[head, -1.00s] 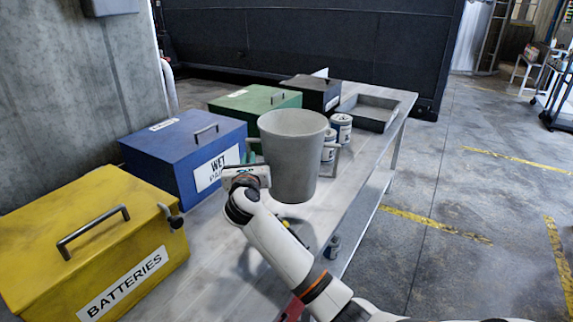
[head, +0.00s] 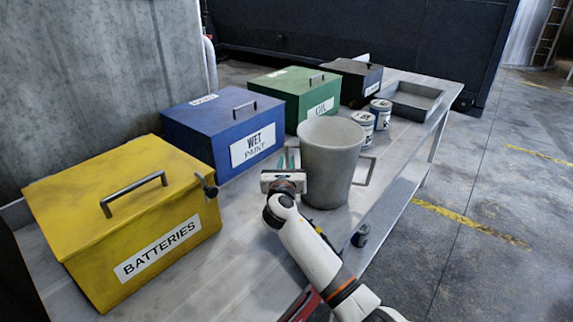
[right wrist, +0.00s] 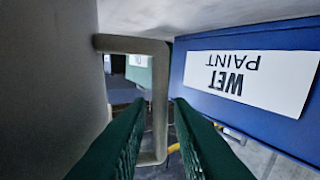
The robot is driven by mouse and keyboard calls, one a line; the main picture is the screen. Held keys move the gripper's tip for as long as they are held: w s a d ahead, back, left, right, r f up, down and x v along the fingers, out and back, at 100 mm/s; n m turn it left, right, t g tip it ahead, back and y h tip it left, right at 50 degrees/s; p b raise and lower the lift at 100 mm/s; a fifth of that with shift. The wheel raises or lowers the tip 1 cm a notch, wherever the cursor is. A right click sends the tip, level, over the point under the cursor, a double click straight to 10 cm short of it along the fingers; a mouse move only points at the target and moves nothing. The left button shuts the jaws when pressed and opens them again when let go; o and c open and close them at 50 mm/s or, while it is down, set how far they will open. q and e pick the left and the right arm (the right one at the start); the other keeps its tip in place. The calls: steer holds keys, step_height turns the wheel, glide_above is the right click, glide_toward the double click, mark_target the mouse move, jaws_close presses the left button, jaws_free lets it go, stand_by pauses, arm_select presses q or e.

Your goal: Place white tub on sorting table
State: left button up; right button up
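The pale grey-white tub (head: 328,170) stands upright, with its base seemingly on the sorting table (head: 237,262). It has a squared loop handle on its right side (head: 367,172) and another on its left. My right gripper (head: 288,159) is at the tub's left side, its two teal fingers apart. In the right wrist view the left handle (right wrist: 160,110) shows in the gap between the open fingers (right wrist: 162,105), with space beside the bar; I cannot tell how deep between them it lies. The tub's dark side (right wrist: 45,90) fills the left there. My left gripper is out of view.
Yellow BATTERIES (head: 135,215), blue WET PAINT (head: 215,130), green OIL (head: 295,92) and black (head: 350,80) boxes line the table's back. Cans (head: 381,112) and a grey tray (head: 413,100) stand beyond the tub. Bare tabletop lies in front of the yellow and blue boxes.

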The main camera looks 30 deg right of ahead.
steer(key=shift+o, duration=1)
steer(key=v, duration=1.2)
